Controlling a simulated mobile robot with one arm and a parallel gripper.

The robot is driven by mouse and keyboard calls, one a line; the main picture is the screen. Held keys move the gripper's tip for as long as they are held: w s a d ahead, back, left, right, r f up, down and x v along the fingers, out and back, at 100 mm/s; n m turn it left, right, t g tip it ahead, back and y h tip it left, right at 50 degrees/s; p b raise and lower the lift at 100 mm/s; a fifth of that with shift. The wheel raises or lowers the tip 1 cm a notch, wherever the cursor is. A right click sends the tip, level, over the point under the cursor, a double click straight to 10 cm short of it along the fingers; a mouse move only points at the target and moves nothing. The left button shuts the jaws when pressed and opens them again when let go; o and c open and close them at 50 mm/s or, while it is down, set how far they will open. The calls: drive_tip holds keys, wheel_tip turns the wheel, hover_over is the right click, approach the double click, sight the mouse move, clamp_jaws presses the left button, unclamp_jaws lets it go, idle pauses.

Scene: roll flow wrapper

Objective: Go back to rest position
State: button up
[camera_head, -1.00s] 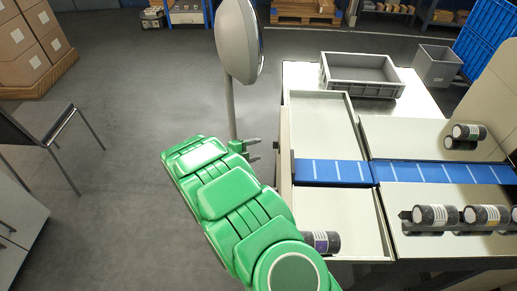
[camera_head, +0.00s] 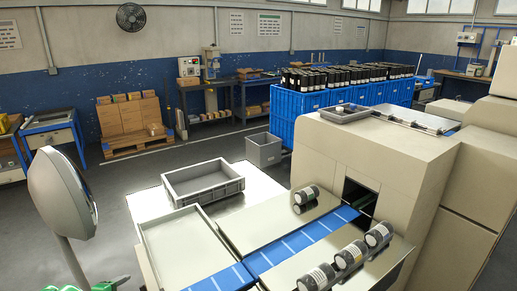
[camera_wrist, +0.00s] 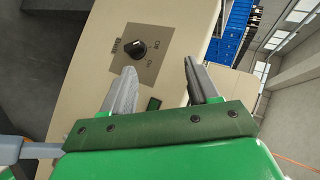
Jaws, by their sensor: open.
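My gripper (camera_wrist: 160,88) shows in the wrist view with its two grey fingers spread apart and nothing between them. Beyond the fingers is a beige machine panel with a black rotary knob (camera_wrist: 135,48) on a grey plate. I cannot tell how far the fingers are from the panel. In the head view only a bit of my green arm shows at the bottom left edge, and the gripper is out of that picture.
The flow wrapper (camera_head: 385,150) stands at the right, with a blue belt (camera_head: 290,246) leading into it. Several dark rolls (camera_head: 350,255) lie beside the belt. A grey crate (camera_head: 203,192) sits on the table. A round grey display (camera_head: 62,195) on a pole stands at left.

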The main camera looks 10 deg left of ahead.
drive_tip(key=w+d+r+n+g+y, duration=0.1)
drive_tip(key=w+d+r+n+y, duration=0.15)
drive_tip(key=w+r, duration=0.5)
drive_tip(key=w+d+r+n+g+y, duration=0.1)
drive_tip(key=w+d+r+y, duration=0.3)
drive_tip(key=r, duration=0.6)
drive_tip(key=w+d+r+n+g+y, duration=0.1)
drive_tip(key=w+d+r+n+g, duration=0.15)
drive_tip(key=d+r+n, duration=0.6)
drive_tip(key=s+d+r+n+g+h, duration=0.1)
drive_tip(key=s+d, duration=0.3)
drive_tip(key=d, duration=0.5)
drive_tip(key=s+d+r+n+g, duration=0.15)
drive_tip(key=s+d, duration=0.25)
drive_tip(key=d, duration=0.5)
drive_tip(key=s+d+g+h, duration=0.15)
drive_tip(key=s+d, duration=0.25)
drive_tip(key=d, duration=0.5)
drive_tip(key=s+d+f+n+g+h, duration=0.1)
drive_tip(key=s+d+g+h, duration=0.3)
drive_tip(key=s+d, duration=1.9)
drive_tip(key=shift+s+d+f+n+g+h, duration=0.5)
drive_tip(key=shift+d+f, duration=0.3)
drive_tip(key=shift+d, duration=0.4)
